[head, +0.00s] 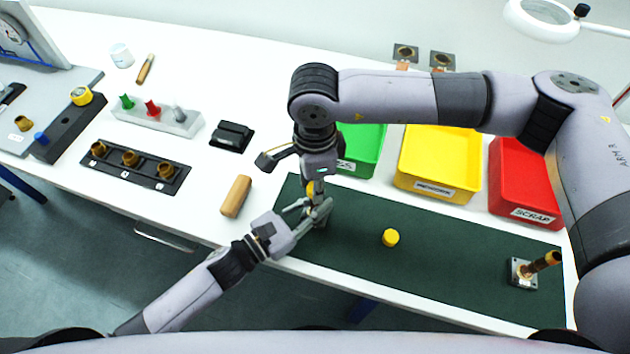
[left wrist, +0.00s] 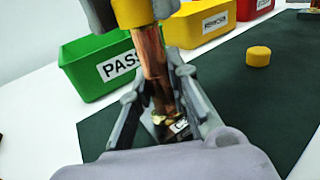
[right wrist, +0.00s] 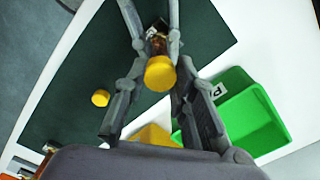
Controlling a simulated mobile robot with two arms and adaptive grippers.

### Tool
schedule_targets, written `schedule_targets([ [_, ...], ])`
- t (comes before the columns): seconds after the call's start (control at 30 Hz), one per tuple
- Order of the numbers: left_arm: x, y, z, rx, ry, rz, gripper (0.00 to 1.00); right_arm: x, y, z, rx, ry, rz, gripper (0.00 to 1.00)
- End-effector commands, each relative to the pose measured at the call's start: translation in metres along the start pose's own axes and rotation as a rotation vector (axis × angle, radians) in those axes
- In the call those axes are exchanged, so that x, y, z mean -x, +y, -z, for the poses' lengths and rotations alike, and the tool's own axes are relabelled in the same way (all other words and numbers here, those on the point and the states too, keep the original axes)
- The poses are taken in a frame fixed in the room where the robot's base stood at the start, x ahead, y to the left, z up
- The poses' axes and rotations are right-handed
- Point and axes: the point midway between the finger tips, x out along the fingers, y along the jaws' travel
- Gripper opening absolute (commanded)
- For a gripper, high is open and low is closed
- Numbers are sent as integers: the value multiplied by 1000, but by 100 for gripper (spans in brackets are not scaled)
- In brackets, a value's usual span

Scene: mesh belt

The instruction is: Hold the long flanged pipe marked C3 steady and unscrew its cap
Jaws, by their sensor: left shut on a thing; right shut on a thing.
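The long flanged pipe marked C3 is a copper tube (left wrist: 153,70) standing upright on the green mat, with a brass collar and a flange at its foot. Its tag is partly hidden; only a "C" is readable in the left wrist view. A yellow cap (right wrist: 160,73) sits on its top end; it also shows in the head view (head: 310,188). My left gripper (head: 318,209) is shut on the pipe low down, just above the flange. My right gripper (right wrist: 160,80) comes from above and is shut on the cap.
A loose yellow cap (head: 390,238) lies on the mat (head: 450,270). An uncapped flanged pipe (head: 540,264) lies at the mat's right end. Green (head: 366,146), yellow (head: 437,160) and red (head: 525,180) bins stand behind. A wooden block (head: 236,196) lies left of the grippers.

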Motion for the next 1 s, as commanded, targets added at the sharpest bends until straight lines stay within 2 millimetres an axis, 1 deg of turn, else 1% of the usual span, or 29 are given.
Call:
schedule_targets([
  [0.1, 0, 1, 0, 0, 0, -1, 0, 0, 0, 1, 258, 4, 0, 0],
  [0.4, 0, 1, 0, -1, 0, 0, 0, 1, -1, 2, 935, 5, 0, 0],
  [0.6, 0, 0, 0, -1, 0, 0, 0, 1, -1, 2, 1383, 6, -2, 0],
  [0.7, 0, 0, 0, -1, 0, 0, 0, 1, -1, 2, 1579, 6, -2, 0],
  [0.8, 0, 0, 0, -1, 0, 0, 0, 1, -1, 2, 1722, 6, -1, 0],
  [0.87, 0, 0, 0, -1, 0, 0, 0, 1, -1, 2, 1778, 6, -1, 0],
  [1.0, 0, 0, 0, -1, 0, 0, 0, 1, -1, 2, 1790, 5, -1, 0],
])
